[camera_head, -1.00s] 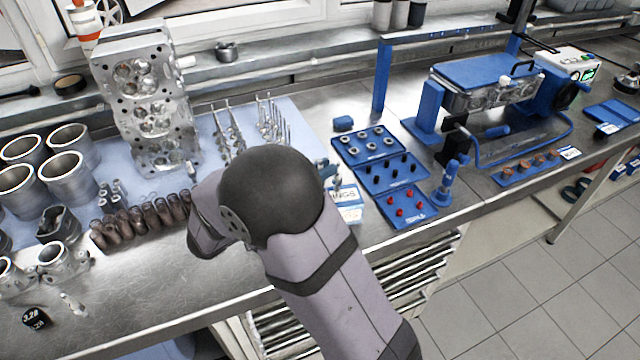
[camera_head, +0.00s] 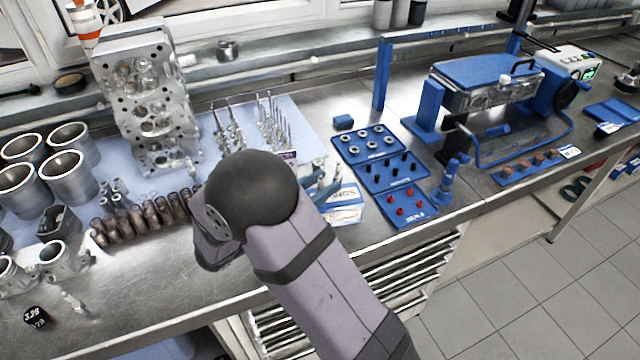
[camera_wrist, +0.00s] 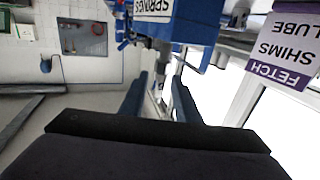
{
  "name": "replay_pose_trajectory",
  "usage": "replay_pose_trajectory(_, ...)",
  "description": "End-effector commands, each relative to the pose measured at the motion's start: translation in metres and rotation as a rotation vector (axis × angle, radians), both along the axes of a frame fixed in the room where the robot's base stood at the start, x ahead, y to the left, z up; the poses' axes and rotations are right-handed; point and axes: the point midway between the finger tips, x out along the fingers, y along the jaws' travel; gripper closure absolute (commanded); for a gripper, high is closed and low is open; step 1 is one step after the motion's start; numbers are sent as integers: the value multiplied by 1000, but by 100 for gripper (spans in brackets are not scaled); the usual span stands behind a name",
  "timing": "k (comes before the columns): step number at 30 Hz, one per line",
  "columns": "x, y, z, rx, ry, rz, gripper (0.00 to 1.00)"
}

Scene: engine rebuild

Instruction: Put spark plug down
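My gripper's two blue fingers (camera_wrist: 160,98) stand either side of a thin grey and white metal piece in the wrist view. It appears to be the spark plug (camera_wrist: 159,80), blurred and partly hidden. In the head view, the blue fingers (camera_head: 321,186) appear to show beside a white and blue box, with a pale tip beyond them. The rest of my gripper is hidden behind my arm. A small pale part like a spark plug (camera_head: 74,301) lies on the bench at the lower left.
The white and blue box (camera_head: 344,200) stands near the bench's front edge, with blue part trays (camera_head: 385,177) to its right. In the wrist view, a purple and white box (camera_wrist: 285,55) is at the right.

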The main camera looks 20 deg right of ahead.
Motion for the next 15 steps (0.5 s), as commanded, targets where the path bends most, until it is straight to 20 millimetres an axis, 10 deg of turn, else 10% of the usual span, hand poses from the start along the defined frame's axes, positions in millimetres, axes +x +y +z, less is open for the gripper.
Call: replay_pose_trajectory(15,-4,17,2,0,-1,4,71)
